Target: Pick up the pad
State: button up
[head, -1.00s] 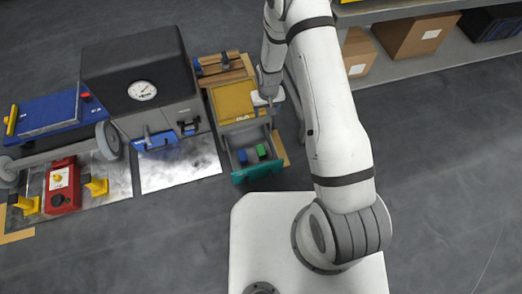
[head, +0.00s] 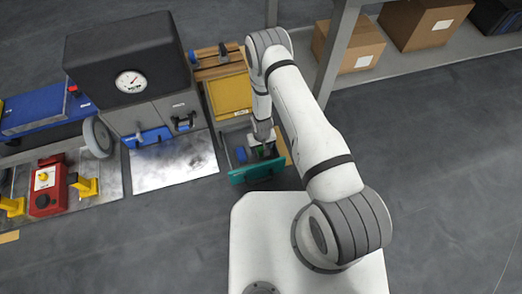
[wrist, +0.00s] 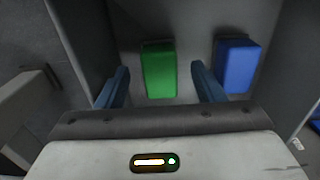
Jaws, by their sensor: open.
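Two small blocks that could be the pad lie on the grey floor of an open drawer with a teal front (head: 257,173): a green block (wrist: 159,70) and a blue block (wrist: 238,66). The blue block also shows in the head view (head: 241,154); the green one is mostly hidden there by my gripper. My gripper (wrist: 160,72) points down into the drawer, open and empty. In the wrist view its two blue fingers stand on either side of the green block, with gaps left and right. The blue block is outside the right finger. I cannot tell the height left above the floor.
The drawer walls rise close around my gripper. A yellow-topped cabinet (head: 229,95) stands behind the drawer. A dark machine with a gauge (head: 130,81) is to its left, above a shiny metal plate (head: 173,162). Shelves with cardboard boxes (head: 348,45) are at the back right.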

notch_tip(320, 180, down, 3)
jog(key=shift+r+b, duration=0.1)
jog(key=shift+b, duration=0.2)
jog(key=shift+c, duration=0.2)
jog(key=c, duration=1.1)
notch_tip(320, 180, up, 10)
jog(key=p, duration=0.3)
jog(key=shift+p, duration=0.4)
